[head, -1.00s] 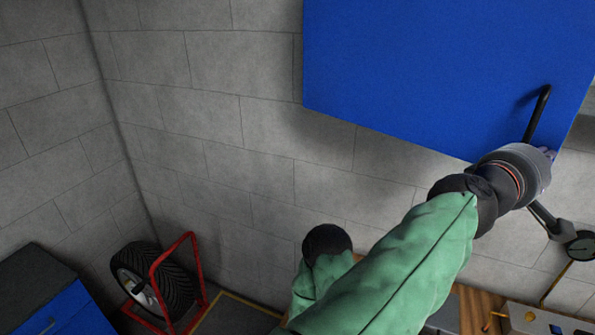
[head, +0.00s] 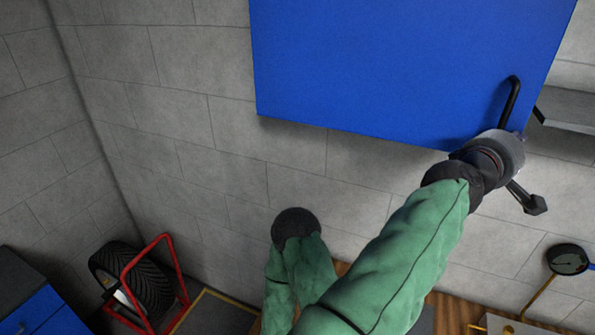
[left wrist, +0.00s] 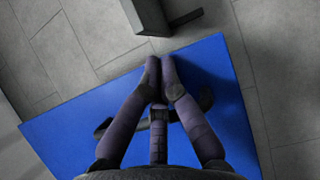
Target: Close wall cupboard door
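The blue cupboard door (head: 390,70) fills the top of the head view and stands out in front of the block wall. A black bar handle (head: 512,97) is near its right edge. My left gripper (left wrist: 159,62) is over the handle's lower end, its body covering the fingers in the head view. In the left wrist view the purple-grey fingers meet at their tips in front of the blue door (left wrist: 75,125). The dark handle (left wrist: 205,98) crosses behind them; I cannot tell whether they grip it. My right gripper is not in view.
A grey shelf-like body (head: 572,110) is right of the door. The wall below the door is clear.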

